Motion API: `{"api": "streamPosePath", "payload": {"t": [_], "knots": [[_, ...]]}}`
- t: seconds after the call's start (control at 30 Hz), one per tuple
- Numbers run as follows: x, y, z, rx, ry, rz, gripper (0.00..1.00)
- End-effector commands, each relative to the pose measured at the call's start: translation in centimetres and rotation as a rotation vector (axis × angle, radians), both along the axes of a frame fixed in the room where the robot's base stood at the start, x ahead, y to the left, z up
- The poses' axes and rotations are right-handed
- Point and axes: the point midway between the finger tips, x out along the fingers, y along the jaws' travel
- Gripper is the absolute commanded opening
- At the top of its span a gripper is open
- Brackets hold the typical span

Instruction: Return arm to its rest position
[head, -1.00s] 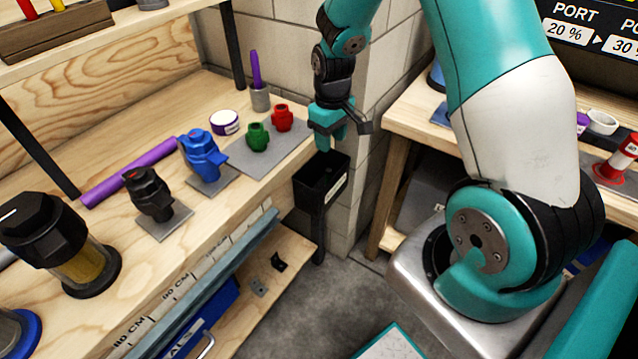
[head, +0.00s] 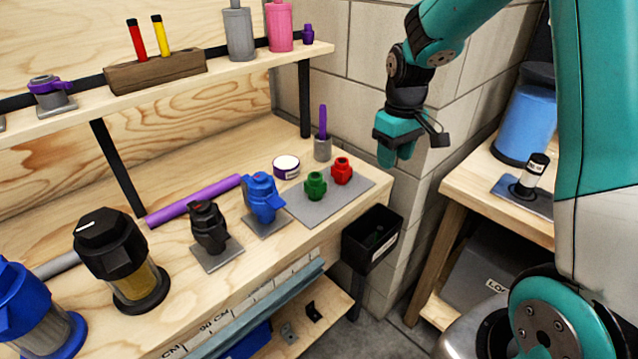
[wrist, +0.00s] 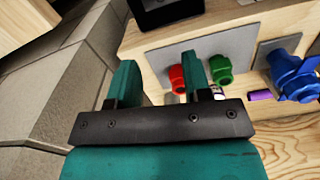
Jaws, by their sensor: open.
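My arm (head: 440,40) reaches up from my base at the right and bends down in front of the block wall. My gripper (head: 396,152) hangs from it, to the right of the bench and above the level of the black bin (head: 358,243). In the wrist view my gripper (wrist: 158,75) shows two teal fingers spread apart with nothing between them. Something small and green lies in the bin, too dark to make out.
A red fitting (head: 342,170) and a green fitting (head: 315,185) stand on a grey mat (head: 300,205). Blue (head: 262,197) and black (head: 208,226) valve bodies stand nearby. A second bench (head: 480,185) at right holds a blue canister (head: 527,120).

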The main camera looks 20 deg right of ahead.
Motion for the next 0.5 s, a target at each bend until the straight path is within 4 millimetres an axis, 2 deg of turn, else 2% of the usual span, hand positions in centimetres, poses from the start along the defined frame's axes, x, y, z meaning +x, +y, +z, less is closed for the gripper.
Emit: {"api": "streamPosePath", "payload": {"t": [0.13, 0.23, 0.27, 0.37, 0.5], "knots": [[-0.1, 0.2, 0.2, 0.003, -0.003, 0.003, 0.45], [-0.7, 2.2, 1.7, 0.021, -0.018, 0.031, 0.45], [-1.1, 3.3, 2.5, 0.032, -0.026, 0.044, 0.45], [-3.6, 8.1, 5.8, 0.088, -0.057, 0.110, 0.45], [-9.7, 15.2, 10.2, 0.192, -0.086, 0.225, 0.45]]}}
